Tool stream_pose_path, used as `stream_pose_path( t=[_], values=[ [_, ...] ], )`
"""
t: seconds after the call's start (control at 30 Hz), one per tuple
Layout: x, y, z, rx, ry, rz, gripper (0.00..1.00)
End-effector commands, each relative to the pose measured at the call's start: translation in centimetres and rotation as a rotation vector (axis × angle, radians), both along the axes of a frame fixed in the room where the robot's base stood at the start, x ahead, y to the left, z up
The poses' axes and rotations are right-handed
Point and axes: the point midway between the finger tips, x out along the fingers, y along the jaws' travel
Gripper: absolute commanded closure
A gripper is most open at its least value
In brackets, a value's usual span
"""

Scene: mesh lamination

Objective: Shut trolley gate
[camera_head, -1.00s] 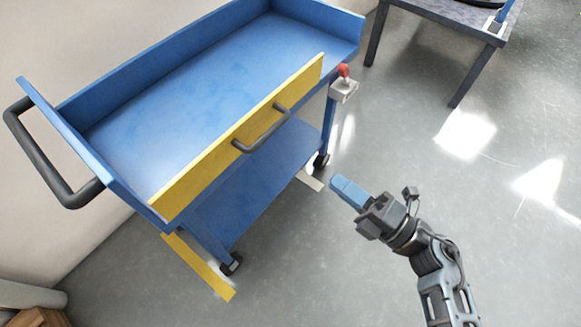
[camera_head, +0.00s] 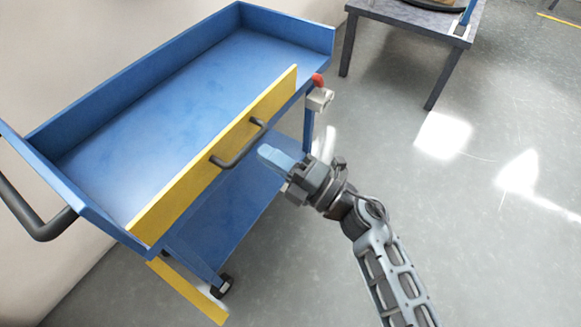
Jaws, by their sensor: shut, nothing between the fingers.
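The blue trolley (camera_head: 120,65) stands at the left, with a yellow gate (camera_head: 215,160) along its near long side. The gate stands on edge and carries a dark bar handle (camera_head: 240,145) on its outer face. Its right end appears short of the trolley's right end wall; I cannot tell the exact gap. A grey latch block with a red knob (camera_head: 317,81) sits at the trolley's near right corner. My gripper (camera_head: 268,154) is shut and empty, its blue fingers pointing up-left, just right of the handle in the picture. Contact with the handle or gate is not visible.
The trolley's lower shelf (camera_head: 215,215) and a caster (camera_head: 222,285) show below the gate. A dark push handle (camera_head: 40,222) juts out at the left. A dark table (camera_head: 420,18) stands at the back right. The grey floor (camera_head: 450,240) at the right is clear.

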Motion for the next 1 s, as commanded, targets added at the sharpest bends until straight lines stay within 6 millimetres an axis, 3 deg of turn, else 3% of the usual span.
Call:
stream_pose_path(
  t=[1.0],
  values=[
    [1.4, 1.8, 1.3, -0.053, 0.041, 0.001, 1.0]
  ],
)
